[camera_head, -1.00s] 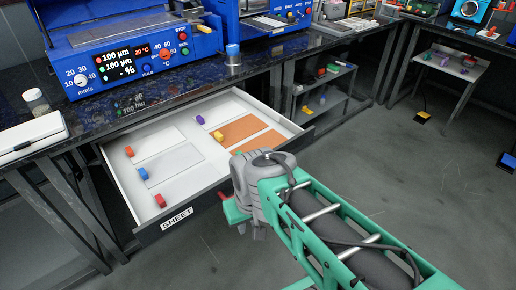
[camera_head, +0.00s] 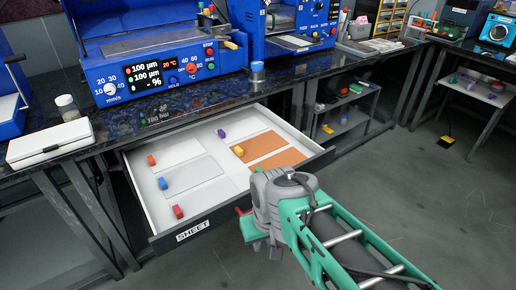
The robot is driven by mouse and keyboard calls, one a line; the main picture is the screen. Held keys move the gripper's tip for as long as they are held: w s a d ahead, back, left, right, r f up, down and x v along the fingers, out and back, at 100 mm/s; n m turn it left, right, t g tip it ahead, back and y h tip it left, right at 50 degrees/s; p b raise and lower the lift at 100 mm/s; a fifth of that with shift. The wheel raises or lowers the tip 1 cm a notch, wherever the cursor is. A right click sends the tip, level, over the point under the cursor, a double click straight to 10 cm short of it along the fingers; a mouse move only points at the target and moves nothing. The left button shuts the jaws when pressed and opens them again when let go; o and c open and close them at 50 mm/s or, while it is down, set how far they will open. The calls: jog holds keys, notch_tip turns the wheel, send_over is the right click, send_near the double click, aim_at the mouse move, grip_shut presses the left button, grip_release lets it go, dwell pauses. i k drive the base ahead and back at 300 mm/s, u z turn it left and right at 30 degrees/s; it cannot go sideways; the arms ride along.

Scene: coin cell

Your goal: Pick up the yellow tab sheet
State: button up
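The yellow tab (camera_head: 238,151) sits at the left edge of a flat copper-coloured sheet (camera_head: 262,146) in the right column of the open drawer. The sheet lies flat and is uncovered. My gripper (camera_head: 252,228) is by the drawer's front right part, nearer the camera than the yellow tab and clearly apart from it. Green and red finger parts show, but the grey wrist hides most of the gripper, so its opening does not show.
The drawer (camera_head: 192,230) also holds sheets with orange (camera_head: 151,160), blue (camera_head: 162,183), red (camera_head: 178,211) and purple (camera_head: 221,133) tabs. Blue machines (camera_head: 150,75) stand on the dark bench above. The floor (camera_head: 420,200) at right is clear.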

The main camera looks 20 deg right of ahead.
aim_at(249, 150)
jog(key=u, duration=4.05)
jog(key=k, duration=2.7)
jog(key=z, duration=1.2)
